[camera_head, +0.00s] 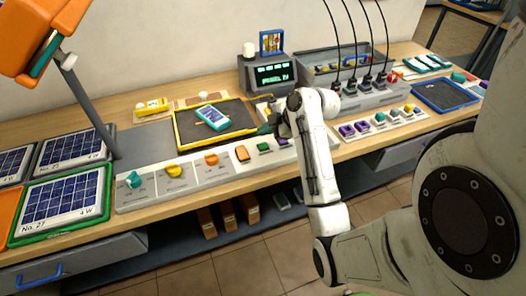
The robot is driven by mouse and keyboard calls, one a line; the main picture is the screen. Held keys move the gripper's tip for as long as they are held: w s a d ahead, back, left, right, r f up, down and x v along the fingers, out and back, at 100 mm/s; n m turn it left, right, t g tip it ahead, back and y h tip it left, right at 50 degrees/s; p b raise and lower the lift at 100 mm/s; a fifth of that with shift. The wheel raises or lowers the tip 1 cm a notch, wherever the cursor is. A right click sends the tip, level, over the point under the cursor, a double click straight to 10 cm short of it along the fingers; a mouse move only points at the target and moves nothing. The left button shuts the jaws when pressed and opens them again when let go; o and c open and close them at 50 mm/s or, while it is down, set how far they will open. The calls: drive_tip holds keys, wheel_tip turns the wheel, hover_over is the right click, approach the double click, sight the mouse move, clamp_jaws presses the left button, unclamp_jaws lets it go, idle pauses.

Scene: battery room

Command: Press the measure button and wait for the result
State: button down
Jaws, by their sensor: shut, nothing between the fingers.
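The tester (268,72) stands at the back of the bench, with lit green text on its dark display that is too small to read surely. A long grey control panel (150,194) runs along the front edge with teal, yellow and orange knobs, then an orange button (242,153), a green button (264,147) and a purple one (282,141). I cannot tell which is the measure button. My gripper (266,128) is shut and empty, just above and behind the green button; my wrist hides part of the panel. I cannot tell whether it touches anything.
A phone-like device (213,117) lies on a dark mat with yellow edges (180,128), left of my gripper. Solar panels (62,199) lie at the left. A probe station with cables (372,97) and a blue-rimmed tray (444,96) are at the right.

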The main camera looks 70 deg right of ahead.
sight(265, 147)
drive_tip(key=shift+f+b, duration=0.6)
drive_tip(key=shift+f, duration=0.9)
idle(0.8)
drive_tip(key=shift+f, duration=0.4)
drive_tip(key=shift+f+b, duration=0.35)
drive_tip(key=shift+b, duration=0.05)
idle(0.6)
drive_tip(key=shift+r, duration=0.1)
drive_tip(key=shift+r+p, duration=0.7)
wheel_tip(265, 147, up, 5)
drive_tip(key=p, duration=0.4)
